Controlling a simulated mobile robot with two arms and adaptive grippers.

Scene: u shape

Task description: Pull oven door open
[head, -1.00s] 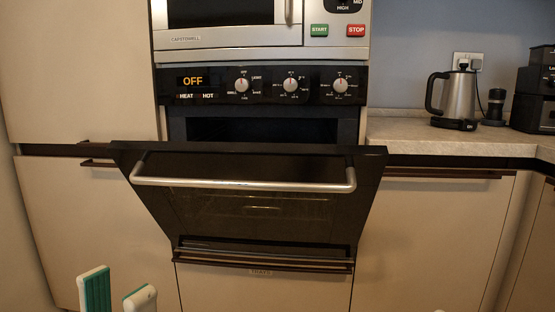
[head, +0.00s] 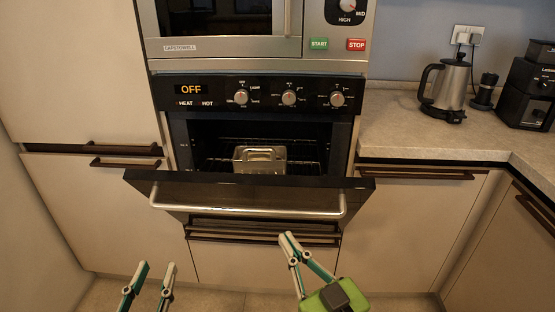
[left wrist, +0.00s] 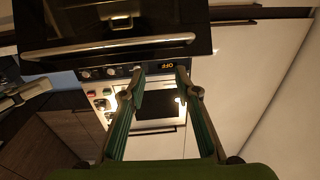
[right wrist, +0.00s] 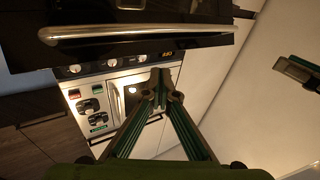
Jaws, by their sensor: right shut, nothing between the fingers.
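The oven door (head: 245,192) is dark with a silver bar handle (head: 250,213). It is hinged at the bottom and tilted well down, so the oven cavity shows above it. The handle also shows in the left wrist view (left wrist: 110,46) and the right wrist view (right wrist: 130,31). My right gripper (head: 288,238) is shut and empty, below the handle and apart from it in the picture. My left gripper (head: 155,267) is open and empty, lower and to the left of the door. In the left wrist view its fingers (left wrist: 160,75) stand apart.
A metal pan (head: 260,157) sits on a rack inside the oven. A control panel (head: 265,92) reading OFF and a microwave (head: 235,30) are above. A kettle (head: 445,88) and black appliances stand on the right counter (head: 400,130). Cabinet fronts flank the oven; floor shows below.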

